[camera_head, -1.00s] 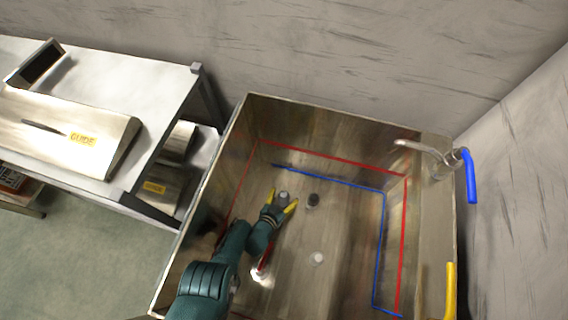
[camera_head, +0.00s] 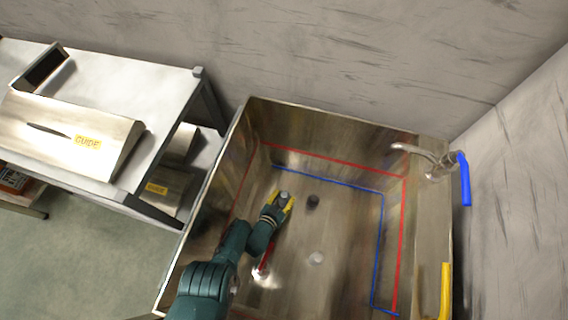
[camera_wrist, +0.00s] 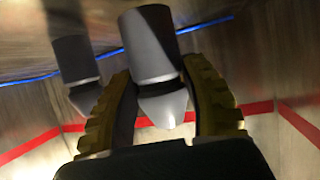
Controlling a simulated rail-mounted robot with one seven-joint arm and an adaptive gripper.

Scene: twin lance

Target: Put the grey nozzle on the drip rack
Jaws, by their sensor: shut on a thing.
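The grey nozzle (camera_wrist: 152,60) is between the yellow ridged fingers of my gripper (camera_wrist: 165,110) in the wrist view. It is a grey cylinder with a lighter tapered tip. In the head view my gripper (camera_head: 278,204) is low inside the metal sink, shut on the grey nozzle (camera_head: 284,195). Whether the nozzle still touches the sink floor, I cannot tell. I cannot identify the drip rack with certainty.
The sink (camera_head: 330,110) has high walls around my gripper. A tap (camera_head: 418,152) juts over the right wall. A steel table (camera_head: 120,80) with a slotted "GUIDE" box (camera_head: 70,135) stands left.

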